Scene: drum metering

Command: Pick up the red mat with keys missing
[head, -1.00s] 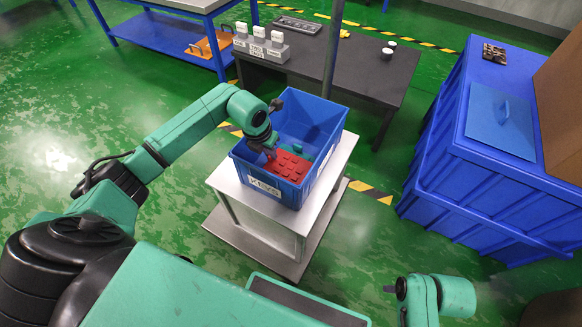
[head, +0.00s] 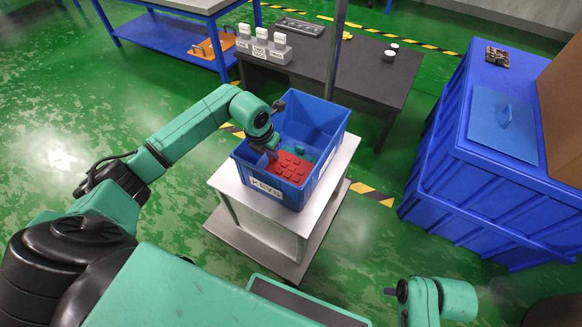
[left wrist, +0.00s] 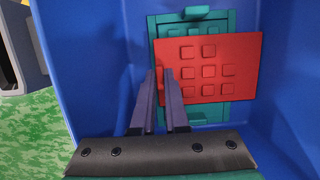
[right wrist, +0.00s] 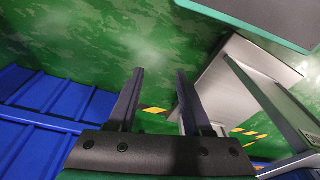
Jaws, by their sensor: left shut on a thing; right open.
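The red mat (head: 290,167) lies inside the blue bin labelled KEYS (head: 318,118). In the left wrist view the red mat (left wrist: 245,55) has rows of raised square keys, with a bare spot at its upper right. It lies slightly turned over a teal mat (left wrist: 168,30), which is partly hidden. My left gripper (head: 270,157) reaches into the bin; in its wrist view the fingers (left wrist: 160,75) are shut on the left edge of the red mat. My right gripper (right wrist: 160,75) is open and empty, away from the bin.
The bin stands on a small metal stand (head: 228,184). Behind it is a dark table (head: 345,70) with white blocks and a tray. A large blue container (head: 450,170) stands to the right. Green floor lies open between them.

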